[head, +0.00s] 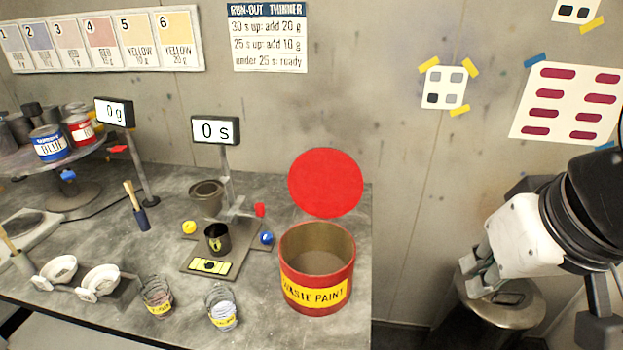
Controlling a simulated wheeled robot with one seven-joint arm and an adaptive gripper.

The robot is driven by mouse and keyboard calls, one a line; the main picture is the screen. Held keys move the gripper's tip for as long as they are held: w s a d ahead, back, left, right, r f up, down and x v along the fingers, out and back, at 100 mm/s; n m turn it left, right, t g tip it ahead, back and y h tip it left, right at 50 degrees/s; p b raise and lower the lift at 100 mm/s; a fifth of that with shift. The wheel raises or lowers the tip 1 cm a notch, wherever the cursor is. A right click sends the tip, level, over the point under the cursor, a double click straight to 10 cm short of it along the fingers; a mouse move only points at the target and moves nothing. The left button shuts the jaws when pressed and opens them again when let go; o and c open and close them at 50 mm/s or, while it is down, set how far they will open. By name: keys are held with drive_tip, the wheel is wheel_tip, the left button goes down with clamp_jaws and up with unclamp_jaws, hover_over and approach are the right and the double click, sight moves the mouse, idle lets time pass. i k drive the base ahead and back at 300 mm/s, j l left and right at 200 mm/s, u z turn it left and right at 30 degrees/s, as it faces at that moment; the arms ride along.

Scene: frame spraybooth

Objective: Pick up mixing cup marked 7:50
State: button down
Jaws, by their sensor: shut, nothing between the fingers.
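Two clear mixing cups with yellow labels stand upright near the table's front edge in the head view. The left cup (157,297) has reddish contents and the right cup (221,306) has pale bluish contents. Their label writing is too small to read surely, so I cannot tell which is marked 7:50. My gripper (474,279) is shut and empty at the right, beyond the table's right edge. It is well apart from both cups, with the waste tin between.
A red waste paint tin (317,297) stands open right of the cups. A dark small cup (217,238) sits behind them on a stand. Two white bowls (100,280) are at left. A round metal stool (515,309) is below my gripper. A turntable (60,165) holds paint cans.

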sight(154, 289)
drive_tip(key=j+u, duration=0.1)
drive_tip(key=u, duration=0.3)
drive_tip(key=j+u, duration=0.15)
drive_tip(key=u, duration=0.2)
drive_tip(key=k+j+u, duration=0.1)
drive_tip(key=u, duration=0.3)
drive_tip(key=j+z, duration=0.15)
drive_tip(key=j, duration=0.9)
drive_tip(key=j+z, duration=0.15)
drive_tip(key=j, duration=0.9)
drive_tip(key=j+z, duration=0.15)
drive_tip(key=j, duration=0.9)
drive_tip(key=i+j, duration=0.15)
drive_tip(key=i, duration=0.1)
